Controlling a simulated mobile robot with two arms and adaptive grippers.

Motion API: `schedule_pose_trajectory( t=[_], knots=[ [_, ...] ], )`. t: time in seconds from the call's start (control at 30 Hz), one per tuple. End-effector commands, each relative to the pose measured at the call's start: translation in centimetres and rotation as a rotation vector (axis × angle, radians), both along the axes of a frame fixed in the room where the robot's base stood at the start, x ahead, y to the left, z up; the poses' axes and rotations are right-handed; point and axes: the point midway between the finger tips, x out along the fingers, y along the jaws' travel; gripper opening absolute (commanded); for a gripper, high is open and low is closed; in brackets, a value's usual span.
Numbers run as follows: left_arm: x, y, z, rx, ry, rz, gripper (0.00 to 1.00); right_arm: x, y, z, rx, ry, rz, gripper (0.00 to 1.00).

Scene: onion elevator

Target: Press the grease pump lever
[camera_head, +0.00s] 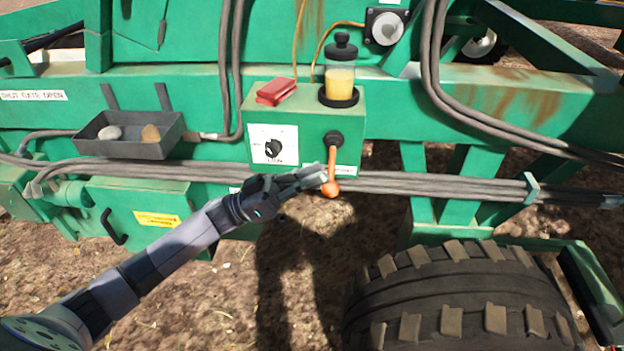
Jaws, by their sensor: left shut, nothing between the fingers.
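The grease pump lever (332,172) is an orange handle with a rounded end. It hangs down from a dark pivot on the front of a green box on the machine. A clear grease reservoir (340,77) with yellow contents and a black cap stands on top of the box. My left gripper (322,177) is shut and empty, its fingertips right beside the lever's lower part. I cannot tell whether they touch it. My right gripper is not in view.
The green box (300,110) also bears a dial (268,147) and a red block (276,91). A grey tray (160,150) with two stones hangs to the left. Grey cables (440,184) run behind the lever. A large tyre (450,300) stands at lower right.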

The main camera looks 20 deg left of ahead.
Motion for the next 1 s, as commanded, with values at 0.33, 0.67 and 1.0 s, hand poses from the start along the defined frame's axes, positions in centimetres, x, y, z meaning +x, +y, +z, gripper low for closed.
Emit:
schedule_pose_trajectory(
  t=[0.33,0.67,1.0],
  knots=[
    [0.0,0.0,-4.1,0.053,-0.174,0.001,0.0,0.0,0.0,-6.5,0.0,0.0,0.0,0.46],
    [0.2,0.0,-6.5,0.106,-0.355,0.001,0.0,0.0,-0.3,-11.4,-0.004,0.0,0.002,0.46],
    [0.4,0.1,-7.0,0.127,-0.422,0.001,0.0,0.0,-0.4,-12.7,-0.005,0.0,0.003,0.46]
  ],
)
